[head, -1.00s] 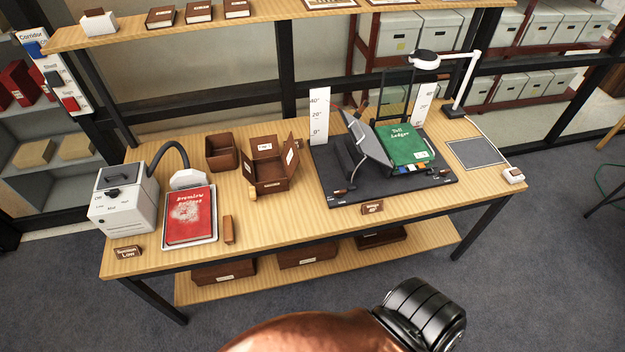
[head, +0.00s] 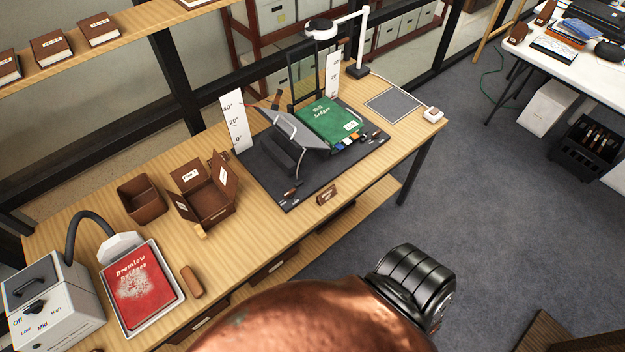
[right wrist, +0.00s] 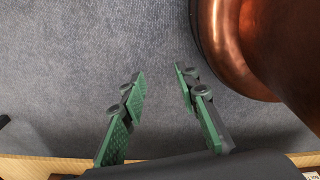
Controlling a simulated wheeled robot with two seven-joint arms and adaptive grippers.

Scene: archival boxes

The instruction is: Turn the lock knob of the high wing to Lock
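A dark book cradle (head: 262,165) stands on the wooden table in the head view. Its grey left wing (head: 296,132) is tilted up, and a green ledger (head: 330,120) lies on its right side. A small brown-handled knob (head: 292,191) sits at the cradle's front left corner, and another small knob (head: 372,136) at its front right. Their lettering is too small to read. My right gripper (right wrist: 160,78) is open and empty above the grey carpet in the right wrist view, away from the cradle. My left gripper is not in view.
Angle scales (head: 236,122) stand beside the cradle, with a white lamp (head: 358,45) behind it. A brown box (head: 208,200), a red book (head: 138,285) and a white machine (head: 55,310) occupy the left. A grey mat (head: 393,105) lies right. Carpet is free before the table.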

